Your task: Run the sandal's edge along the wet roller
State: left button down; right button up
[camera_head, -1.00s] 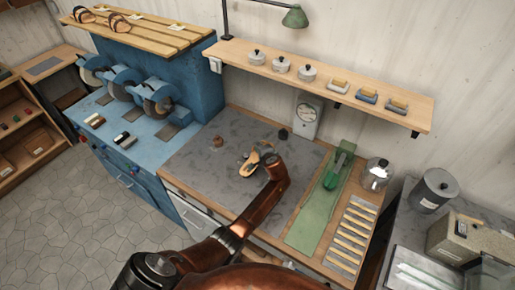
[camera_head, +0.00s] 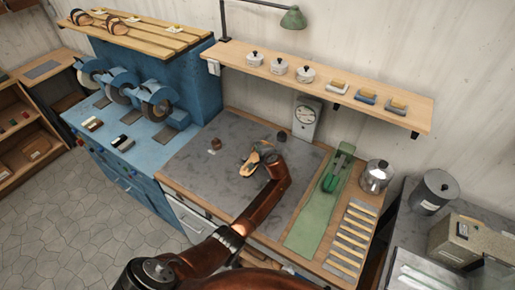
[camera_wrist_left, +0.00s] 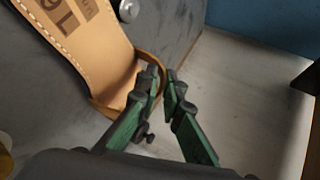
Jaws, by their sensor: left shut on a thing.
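A tan leather sandal (camera_head: 249,164) with a strap is over the grey slab on the workbench, beside my copper left arm. In the left wrist view, its insole (camera_wrist_left: 88,42) shows stitching and a printed L. My left gripper (camera_wrist_left: 168,78) has green fingers shut on the brown strap (camera_wrist_left: 112,108) at the sandal's near end. The arm partly hides this gripper in the head view. A small brown pot-like object (camera_head: 215,143) and a dark cup-like one (camera_head: 281,136) are on the slab. I cannot tell which object is the wet roller. My right gripper is not in view.
A blue grinding machine (camera_head: 160,155) is at left. A shelf (camera_head: 390,103) overhangs the back.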

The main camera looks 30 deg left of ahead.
pick_arm(q)
jog(key=shift+w, duration=0.25)
jog(key=shift+w+b, duration=0.45)
jog(key=shift+b, duration=0.15)
jog(key=shift+w+b, duration=0.4)
jog(key=shift+w, duration=0.1)
dwell(1.0)
jog(key=shift+w+b, duration=0.4)
jog(key=shift+w, duration=0.05)
jog(key=shift+w+b, duration=0.4)
jog(key=shift+w, duration=0.1)
jog(key=shift+w+b, duration=0.35)
jog(key=shift+w+r, duration=0.1)
jog(key=shift+w, duration=0.1)
dwell(1.1)
